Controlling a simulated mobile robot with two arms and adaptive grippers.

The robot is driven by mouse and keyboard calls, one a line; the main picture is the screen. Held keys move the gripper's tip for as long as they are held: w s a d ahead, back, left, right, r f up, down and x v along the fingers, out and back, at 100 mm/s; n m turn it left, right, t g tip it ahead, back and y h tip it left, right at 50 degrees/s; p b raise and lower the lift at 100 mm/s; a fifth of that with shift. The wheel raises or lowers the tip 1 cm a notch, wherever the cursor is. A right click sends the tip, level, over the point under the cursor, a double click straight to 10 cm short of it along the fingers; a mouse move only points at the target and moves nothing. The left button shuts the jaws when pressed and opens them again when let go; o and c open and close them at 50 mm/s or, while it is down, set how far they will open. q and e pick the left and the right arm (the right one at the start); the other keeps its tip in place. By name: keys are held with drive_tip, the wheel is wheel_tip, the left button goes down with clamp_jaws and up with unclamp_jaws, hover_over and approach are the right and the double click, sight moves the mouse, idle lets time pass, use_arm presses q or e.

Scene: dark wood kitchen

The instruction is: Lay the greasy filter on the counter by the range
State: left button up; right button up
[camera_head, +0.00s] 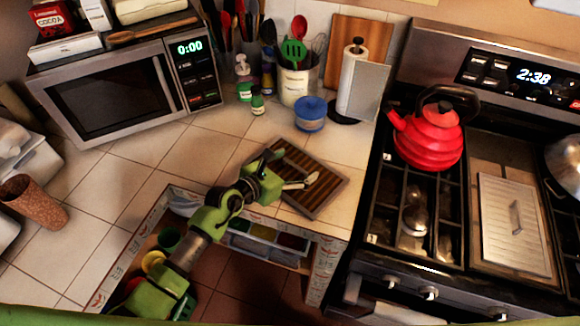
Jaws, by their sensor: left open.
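The greasy filter (318,195), a brown slatted panel in a grey metal frame, lies on the tiled counter (226,146) to the left of the range (377,215). It looks flat, near the counter's front edge. My left gripper (298,166) is open over the filter's left part, with its fingers spread above the slats. I cannot tell whether a finger touches the frame. The gripper hides part of the filter's left side. My right gripper is not in view.
A red kettle (429,138) sits on the range. A microwave (118,88) stands at the back left.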

use_arm(q)
drive_tip(key=b+v, duration=0.1)
drive_tip(key=v, duration=1)
drive_tip(key=shift+s+b, duration=0.15)
drive_tip(key=shift+b, duration=0.25)
drive_tip(key=shift+s+a+r, duration=0.25)
